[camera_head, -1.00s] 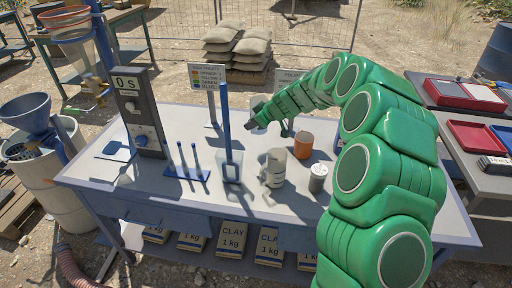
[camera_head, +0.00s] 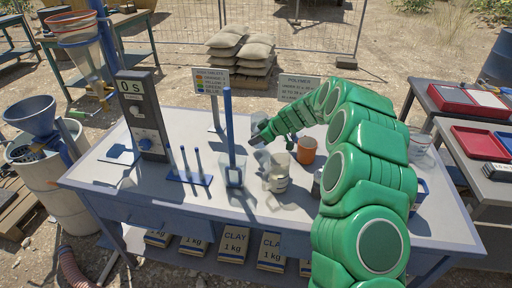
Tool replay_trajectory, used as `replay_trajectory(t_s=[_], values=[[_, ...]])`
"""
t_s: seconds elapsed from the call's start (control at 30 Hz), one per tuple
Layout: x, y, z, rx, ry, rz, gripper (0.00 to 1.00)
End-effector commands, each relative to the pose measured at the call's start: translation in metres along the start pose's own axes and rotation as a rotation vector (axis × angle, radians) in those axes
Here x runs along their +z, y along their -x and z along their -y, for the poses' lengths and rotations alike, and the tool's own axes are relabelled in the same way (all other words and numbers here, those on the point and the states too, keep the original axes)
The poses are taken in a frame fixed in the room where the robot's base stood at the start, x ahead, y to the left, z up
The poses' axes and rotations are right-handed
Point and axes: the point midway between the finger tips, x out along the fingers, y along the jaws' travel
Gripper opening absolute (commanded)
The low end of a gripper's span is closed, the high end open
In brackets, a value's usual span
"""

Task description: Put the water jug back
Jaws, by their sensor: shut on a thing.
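My gripper (camera_head: 262,136) is at the end of my green arm, above the middle of the table (camera_head: 330,225). It is shut on a pale, see-through vessel, which looks like the water jug (camera_head: 264,157). The jug's outline is faint and overlaps a grey-white cup (camera_head: 278,181) behind or below it. I cannot tell whether the jug touches the cup or the table.
A clear beaker (camera_head: 235,176) with a tall blue rod stands left of the gripper. An orange-brown jar (camera_head: 306,151) stands right of it. A blue peg stand (camera_head: 188,178) and a grey meter (camera_head: 143,118) are farther left. A clear container (camera_head: 420,144) shows at right, past my arm.

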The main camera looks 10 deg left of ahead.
Motion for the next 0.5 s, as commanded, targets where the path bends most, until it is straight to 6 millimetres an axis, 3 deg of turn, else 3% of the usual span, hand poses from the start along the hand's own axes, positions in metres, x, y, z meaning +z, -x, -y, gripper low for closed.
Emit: replay_trajectory(t_s=[0.33, 0.5], values=[[0.025, -0.024, 0.003, -0.003, -0.002, 0.002, 0.00], [0.027, -0.027, 0.003, -0.001, 0.000, 0.001, 0.00]])
